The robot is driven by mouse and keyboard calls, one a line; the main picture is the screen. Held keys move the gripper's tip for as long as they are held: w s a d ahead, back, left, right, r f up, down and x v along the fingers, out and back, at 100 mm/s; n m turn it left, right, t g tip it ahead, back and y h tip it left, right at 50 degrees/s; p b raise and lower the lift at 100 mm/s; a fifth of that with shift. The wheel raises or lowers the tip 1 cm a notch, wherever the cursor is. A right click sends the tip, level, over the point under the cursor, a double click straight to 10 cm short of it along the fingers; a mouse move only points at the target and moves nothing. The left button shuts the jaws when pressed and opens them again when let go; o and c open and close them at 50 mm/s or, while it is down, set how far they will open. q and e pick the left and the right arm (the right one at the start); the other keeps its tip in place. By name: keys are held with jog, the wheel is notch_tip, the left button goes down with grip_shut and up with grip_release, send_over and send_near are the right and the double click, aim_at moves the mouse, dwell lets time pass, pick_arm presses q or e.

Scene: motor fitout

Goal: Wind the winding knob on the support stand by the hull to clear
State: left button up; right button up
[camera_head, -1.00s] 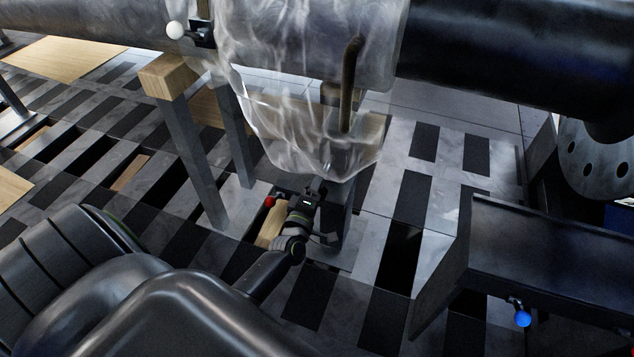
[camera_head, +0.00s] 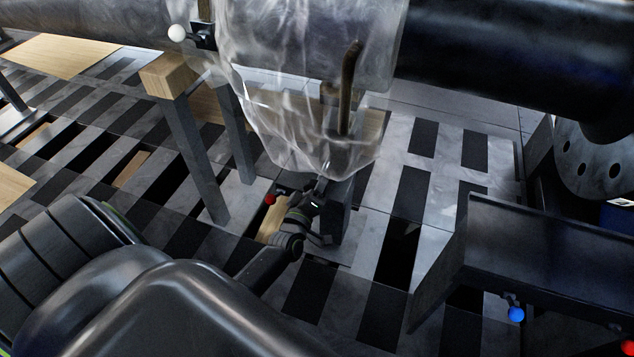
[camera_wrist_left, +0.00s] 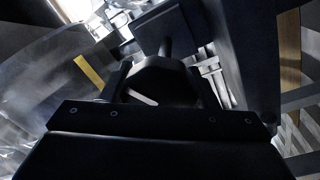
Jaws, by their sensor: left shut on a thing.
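My left gripper (camera_head: 312,192) is low at the support stand (camera_head: 335,212), just under the hanging clear sheet. In the left wrist view its jaws are shut on a dark, faceted winding knob (camera_wrist_left: 160,82) with a pale line on its face. A short shaft joins the knob to the stand behind it. In the head view the knob itself is hidden by my gripper. My right gripper is not in view.
A translucent sheet (camera_head: 300,90) hangs from the large pipe right above my wrist. A wood-topped trestle (camera_head: 168,75) stands to the left, and a red knob (camera_head: 270,199) beside my gripper. A dark channel (camera_head: 540,240) with a blue knob (camera_head: 516,314) is at right. The floor has open slots.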

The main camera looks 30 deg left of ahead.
pick_arm(q)
jog(key=o, duration=1)
jog(key=shift+c, duration=0.2)
jog(key=b+v, duration=0.1)
jog(key=v, duration=1.6)
jog(key=shift+s, duration=0.2)
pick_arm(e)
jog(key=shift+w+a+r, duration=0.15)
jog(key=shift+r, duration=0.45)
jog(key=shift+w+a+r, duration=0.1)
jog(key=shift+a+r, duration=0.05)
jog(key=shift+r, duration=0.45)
pick_arm(q)
jog(key=shift+f, duration=0.1)
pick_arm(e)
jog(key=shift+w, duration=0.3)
